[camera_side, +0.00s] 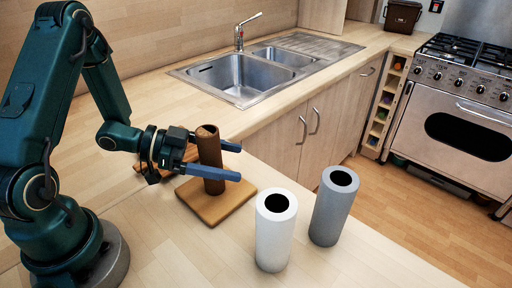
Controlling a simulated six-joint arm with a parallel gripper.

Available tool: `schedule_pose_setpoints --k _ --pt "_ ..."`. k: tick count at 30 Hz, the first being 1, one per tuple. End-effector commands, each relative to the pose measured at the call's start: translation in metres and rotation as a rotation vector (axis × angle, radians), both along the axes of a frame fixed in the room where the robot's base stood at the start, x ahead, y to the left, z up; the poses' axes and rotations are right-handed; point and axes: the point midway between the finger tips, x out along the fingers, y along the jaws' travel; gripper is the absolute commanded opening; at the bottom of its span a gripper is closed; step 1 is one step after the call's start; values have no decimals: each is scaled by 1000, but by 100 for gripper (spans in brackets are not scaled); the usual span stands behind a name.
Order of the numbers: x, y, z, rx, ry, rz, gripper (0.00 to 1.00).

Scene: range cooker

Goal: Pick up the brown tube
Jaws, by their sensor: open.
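The brown tube (209,158) stands upright above a square wooden board (236,199) on the counter. A shorter brown peg or handle (193,160) shows beside it, partly hidden by my gripper. My gripper (240,162) is open, with its two blue fingers pointing right. The near finger passes in front of the tube and the far finger passes behind it, so the tube is between them. I cannot tell whether either finger touches it.
A white tube (272,238) and a grey tube (331,212) stand on the counter in front, near its edge. A sink (240,77) is set in the counter behind. The range cooker (455,115) is at the right. Bare counter lies left of the white tube.

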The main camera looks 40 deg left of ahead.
Motion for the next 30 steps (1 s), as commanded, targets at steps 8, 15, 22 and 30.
schedule_pose_setpoints --k 8,15,22,30 --pt "0 0 0 0 0 0 57" --pt "0 0 0 0 0 0 0" --pt "0 0 1 0 0 0 0" --pt "0 0 14 3 -4 -1 0"
